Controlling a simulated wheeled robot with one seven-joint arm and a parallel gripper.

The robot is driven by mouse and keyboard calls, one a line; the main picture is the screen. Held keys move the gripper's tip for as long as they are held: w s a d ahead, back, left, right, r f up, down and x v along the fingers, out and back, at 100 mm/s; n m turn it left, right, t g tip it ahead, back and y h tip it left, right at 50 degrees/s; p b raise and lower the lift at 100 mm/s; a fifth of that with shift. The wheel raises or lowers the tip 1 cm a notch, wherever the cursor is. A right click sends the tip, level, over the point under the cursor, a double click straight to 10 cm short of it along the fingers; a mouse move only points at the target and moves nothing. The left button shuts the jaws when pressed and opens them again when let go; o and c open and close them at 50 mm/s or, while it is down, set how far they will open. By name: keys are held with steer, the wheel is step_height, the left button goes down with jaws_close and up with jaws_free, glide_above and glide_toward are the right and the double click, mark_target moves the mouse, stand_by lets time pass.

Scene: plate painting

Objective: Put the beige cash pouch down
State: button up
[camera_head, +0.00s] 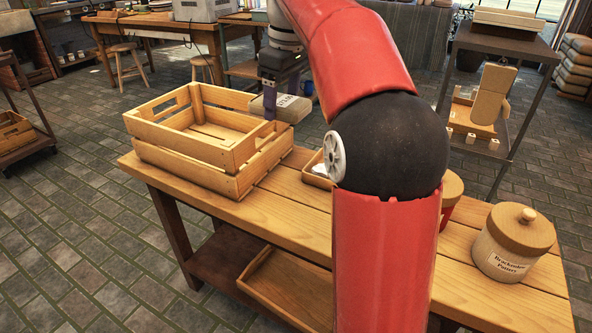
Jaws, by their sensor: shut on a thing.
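The beige cash pouch (286,106) is a flat, light block with dark lettering on its side. My gripper (270,104) is shut on its left end and holds it in the air. The pouch is at the right edge of the wooden crate (185,161) as seen here, higher than the table top. A gap between the pouch and the crate rim cannot be judged from this view. My red arm hides part of the table to the right of the pouch.
The wooden table (262,213) bears the crate, a small tray (314,173) partly behind my arm and a lidded jar (514,243) at the right. The table's front strip is bare. A shelf rack (505,42) stands at the back right.

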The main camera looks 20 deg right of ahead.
mark_target(282, 188)
steer(key=f+b, duration=0.1)
steer(key=f, duration=1.9)
steer(key=shift+w+b, duration=0.2)
steer(key=shift+b, duration=0.2)
steer(key=o, duration=1.1)
steer(key=shift+r, duration=0.1)
